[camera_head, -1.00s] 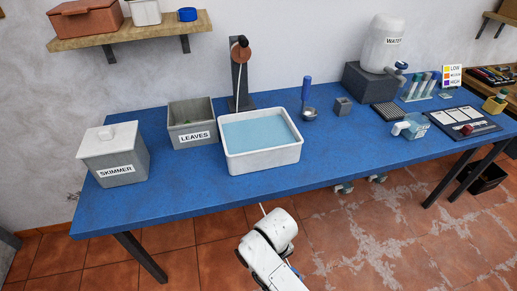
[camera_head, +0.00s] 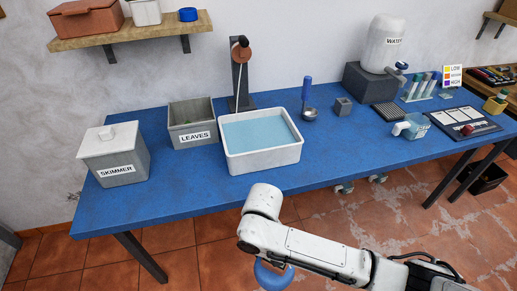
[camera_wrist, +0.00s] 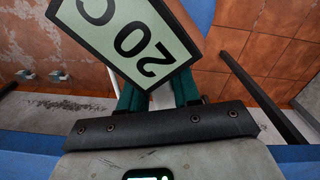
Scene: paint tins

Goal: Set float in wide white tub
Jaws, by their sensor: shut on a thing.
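The wide white tub (camera_head: 262,160) stands on the blue table near its front edge, with light blue water in it. In the wrist view my gripper (camera_wrist: 160,96) is shut on a white piece below a pale green, dark-edged panel (camera_wrist: 128,36) reading "20" and a C. I take this as the float. The panel is tilted and runs out of the top of the picture.
A grey LEAVES bin (camera_head: 193,124) stands left of the tub, with a lidded SKIMMER bin (camera_head: 115,157) farther left. A stand (camera_head: 241,75) rises behind the tub. A blue-handled ladle (camera_head: 307,97) is behind right. The table (camera_head: 345,153) is clear right of the tub.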

